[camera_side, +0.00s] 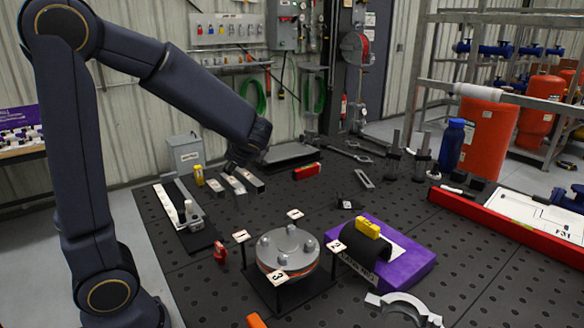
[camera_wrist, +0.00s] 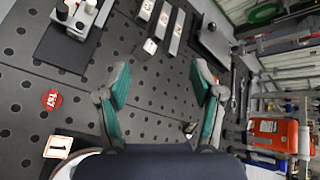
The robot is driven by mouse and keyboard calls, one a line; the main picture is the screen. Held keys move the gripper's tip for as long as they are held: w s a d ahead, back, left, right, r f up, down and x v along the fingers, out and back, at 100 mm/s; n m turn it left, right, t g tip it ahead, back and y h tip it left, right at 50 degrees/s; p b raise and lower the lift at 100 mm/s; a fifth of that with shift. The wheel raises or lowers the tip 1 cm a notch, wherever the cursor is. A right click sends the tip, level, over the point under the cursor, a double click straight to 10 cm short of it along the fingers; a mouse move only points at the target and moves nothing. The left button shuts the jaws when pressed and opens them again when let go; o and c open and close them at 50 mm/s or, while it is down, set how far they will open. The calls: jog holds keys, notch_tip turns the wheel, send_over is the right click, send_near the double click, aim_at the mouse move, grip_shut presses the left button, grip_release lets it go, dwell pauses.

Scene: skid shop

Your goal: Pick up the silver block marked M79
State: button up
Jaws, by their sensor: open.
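Several silver-grey blocks or bars with pale labels lie side by side on the dark perforated table, including a left one (camera_side: 215,185), a middle one (camera_side: 235,184) and a right one (camera_side: 252,181). The lettering is too small to read, so I cannot tell which is M79. My gripper (camera_wrist: 160,84) is open with nothing between its teal-padded fingers. In the side view my gripper (camera_side: 236,166) is just above and behind the blocks, partly hidden by my wrist.
A round flange fixture (camera_side: 288,248) with number tags and a purple stand (camera_side: 405,262) are in front. A red block (camera_side: 306,171) lies to the right. The table between the blocks and fixture is mostly clear.

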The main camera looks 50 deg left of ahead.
jog(key=w+a+f+m+y, duration=0.2)
jog(key=w+a+f+m, duration=0.1)
jog(key=w+f+m, duration=0.25)
jog(key=m, duration=0.4)
send_near(242, 199)
jog(key=shift+a+f+n, duration=0.15)
jog(key=shift+n, duration=0.1)
jog(key=x, duration=0.5)
jog(key=shift+a+f, duration=0.1)
jog(key=shift+a, duration=0.1)
jog(key=x, duration=0.6)
jog(key=shift+w, duration=0.15)
grip_shut()
